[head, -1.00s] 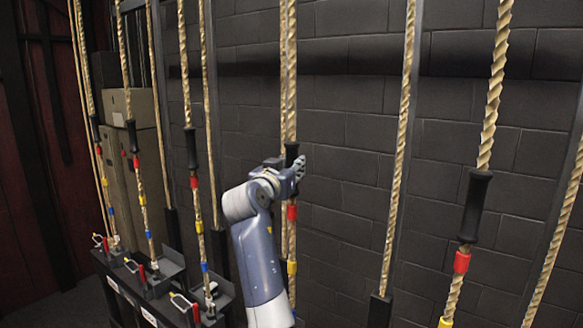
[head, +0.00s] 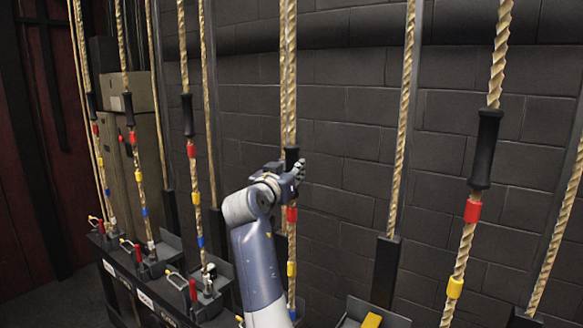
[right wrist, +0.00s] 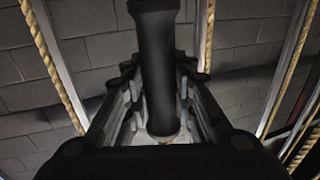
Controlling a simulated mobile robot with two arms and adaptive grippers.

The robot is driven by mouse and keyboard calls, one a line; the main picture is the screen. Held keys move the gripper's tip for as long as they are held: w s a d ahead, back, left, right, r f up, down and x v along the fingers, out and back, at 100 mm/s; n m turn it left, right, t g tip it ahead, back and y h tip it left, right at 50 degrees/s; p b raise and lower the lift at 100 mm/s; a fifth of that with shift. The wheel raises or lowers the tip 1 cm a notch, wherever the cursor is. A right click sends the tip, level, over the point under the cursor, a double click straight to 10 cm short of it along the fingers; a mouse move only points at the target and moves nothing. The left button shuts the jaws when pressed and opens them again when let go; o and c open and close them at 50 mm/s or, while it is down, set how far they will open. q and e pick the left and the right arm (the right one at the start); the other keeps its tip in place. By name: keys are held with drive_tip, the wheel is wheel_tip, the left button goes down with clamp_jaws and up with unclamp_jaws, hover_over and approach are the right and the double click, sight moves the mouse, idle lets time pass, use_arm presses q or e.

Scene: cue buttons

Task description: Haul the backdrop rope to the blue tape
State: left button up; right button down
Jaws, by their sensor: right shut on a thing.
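My right gripper (head: 293,172) is shut on the black sleeve of a tan rope (head: 290,75) in the middle of the head view. The black sleeve (right wrist: 158,65) stands between its fingers in the right wrist view. Below the grip this rope carries red tape (head: 291,214), yellow tape (head: 291,268) and, low down, blue tape (head: 292,313), partly beside my forearm. I cannot tell from any readable label that this is the backdrop rope. My left gripper is not in view.
Other ropes with black sleeves and coloured tapes hang left and at right (head: 487,148). A rail with levers (head: 187,287) and small labels runs along the lower left. A dark block wall (head: 350,120) is behind. Cardboard boxes (head: 128,95) stand at the left.

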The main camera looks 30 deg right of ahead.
wheel_tip(320, 180, down, 6)
drive_tip(key=b, duration=0.3)
drive_tip(key=shift+r, duration=0.1)
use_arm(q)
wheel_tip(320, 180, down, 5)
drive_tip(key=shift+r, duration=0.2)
use_arm(e)
drive_tip(key=shift+r, duration=0.15)
drive_tip(key=c, duration=1.3)
unclamp_jaws()
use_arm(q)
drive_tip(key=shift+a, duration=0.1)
use_arm(e)
drive_tip(key=v, duration=0.7)
drive_tip(key=shift+s+a, duration=0.1)
drive_tip(key=shift+a, duration=0.15)
